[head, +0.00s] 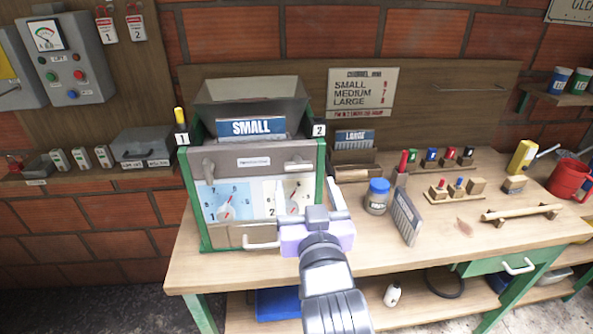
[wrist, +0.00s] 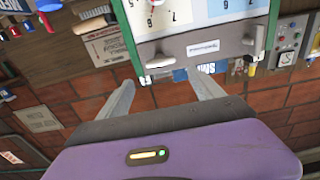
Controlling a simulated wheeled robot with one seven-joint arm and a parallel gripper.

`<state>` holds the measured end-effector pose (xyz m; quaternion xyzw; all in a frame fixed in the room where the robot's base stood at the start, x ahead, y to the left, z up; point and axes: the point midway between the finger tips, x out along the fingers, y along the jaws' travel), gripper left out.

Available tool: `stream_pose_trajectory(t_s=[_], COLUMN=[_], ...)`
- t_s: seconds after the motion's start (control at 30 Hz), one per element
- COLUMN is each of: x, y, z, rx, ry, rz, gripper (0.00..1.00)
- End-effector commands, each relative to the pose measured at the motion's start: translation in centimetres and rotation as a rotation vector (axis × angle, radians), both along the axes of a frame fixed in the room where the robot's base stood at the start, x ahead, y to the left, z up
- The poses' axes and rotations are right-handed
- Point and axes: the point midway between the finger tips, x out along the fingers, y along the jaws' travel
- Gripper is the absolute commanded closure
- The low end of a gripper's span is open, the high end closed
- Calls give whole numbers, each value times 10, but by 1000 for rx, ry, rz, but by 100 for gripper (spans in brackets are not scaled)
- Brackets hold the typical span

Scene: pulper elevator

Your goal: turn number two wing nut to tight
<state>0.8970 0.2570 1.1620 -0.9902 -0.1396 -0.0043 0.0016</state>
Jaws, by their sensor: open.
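The machine (head: 253,150) stands on the bench with "1" at its upper left corner and "2" at its upper right. Under the "2" is the number two wing nut (head: 298,166), grey with its wings roughly level. It also shows in the upside-down wrist view (wrist: 157,61). The number one wing nut (head: 208,168) is tilted nearly upright; the wrist view shows it too (wrist: 254,39). My gripper (head: 318,208) is in front of the machine's lower right, below the number two nut. In the wrist view my gripper (wrist: 163,82) is open and empty, its fingers apart from both nuts.
Dial panels (head: 225,201) cover the machine's lower front. A blue-lidded jar (head: 377,196) and a grey upright plate (head: 406,217) stand just right of my gripper. Blocks with coloured pegs (head: 437,156) sit further right.

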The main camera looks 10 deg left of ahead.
Motion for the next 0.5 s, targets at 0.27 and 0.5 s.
stream_pose_trajectory(t_s=[0.27,0.5], x=[26,59], y=[8,17], z=[1,0], rx=[7,5], ry=[13,13], rz=[-1,-1], gripper=[24,24])
